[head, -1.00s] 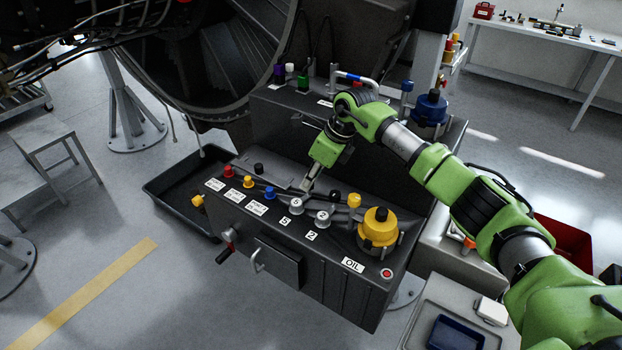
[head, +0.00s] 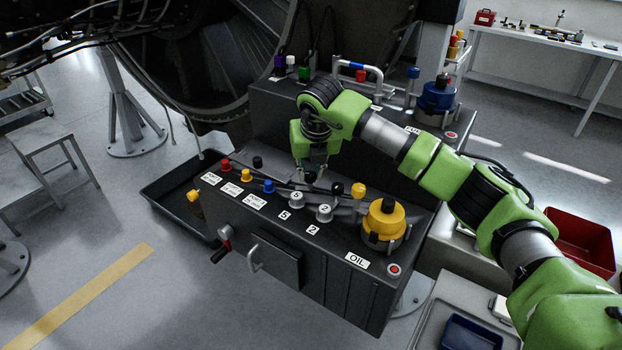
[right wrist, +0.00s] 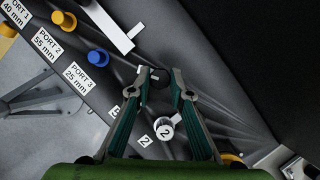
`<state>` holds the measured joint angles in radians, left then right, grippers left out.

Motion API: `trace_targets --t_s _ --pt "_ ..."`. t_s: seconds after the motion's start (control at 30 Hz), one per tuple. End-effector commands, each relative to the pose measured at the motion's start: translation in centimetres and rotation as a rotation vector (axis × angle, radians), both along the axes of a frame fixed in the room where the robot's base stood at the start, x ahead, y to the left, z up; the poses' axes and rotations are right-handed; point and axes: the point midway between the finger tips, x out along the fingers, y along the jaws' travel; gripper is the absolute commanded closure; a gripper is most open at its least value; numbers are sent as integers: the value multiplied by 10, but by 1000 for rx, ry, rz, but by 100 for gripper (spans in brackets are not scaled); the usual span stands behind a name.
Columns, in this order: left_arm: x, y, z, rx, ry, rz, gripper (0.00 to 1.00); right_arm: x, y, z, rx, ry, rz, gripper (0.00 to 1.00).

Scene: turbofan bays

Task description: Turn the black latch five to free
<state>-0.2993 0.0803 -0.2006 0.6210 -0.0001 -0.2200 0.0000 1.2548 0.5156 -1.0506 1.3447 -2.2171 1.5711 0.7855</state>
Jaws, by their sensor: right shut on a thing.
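The black latch (right wrist: 159,78) shows as a small dark piece between the fingertips in the right wrist view. My right gripper (right wrist: 160,74) is shut on it; the fingers cover part of it. In the head view the right gripper (head: 313,177) points down at the top of the dark panel box (head: 340,280), behind two white knobs. The nearer-left white knob (head: 296,199) stands by the label 5 (head: 284,215), and the other white knob (head: 324,213) by the label 2 (head: 312,230). In the wrist view my left-hand finger hides most of the 5 label. My left gripper is out of view.
A yellow OIL cap (head: 384,220) stands right of the knobs. Red (head: 226,164), yellow (head: 246,175) and blue (head: 269,187) port caps line the left. Black knobs (head: 337,188) stand close by. A raised rear box (head: 385,130) with a handle stands behind the gripper.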

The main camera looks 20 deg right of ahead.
Motion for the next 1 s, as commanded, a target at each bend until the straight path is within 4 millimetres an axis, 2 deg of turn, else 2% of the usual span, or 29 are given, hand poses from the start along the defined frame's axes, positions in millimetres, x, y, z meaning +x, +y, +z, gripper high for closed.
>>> trace_targets --t_s 0.03,0.1,0.4,0.7,1.0 --pt "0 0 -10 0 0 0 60 2 1 -2 -1 -6 -42 100" --pt "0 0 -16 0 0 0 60 2 1 -2 0 -6 -108 100" --pt "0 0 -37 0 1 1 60 2 2 0 1 -5 -351 100" --pt "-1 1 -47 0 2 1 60 2 3 1 2 -6 -497 100" --pt "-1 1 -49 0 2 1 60 3 3 2 3 -6 -544 100"
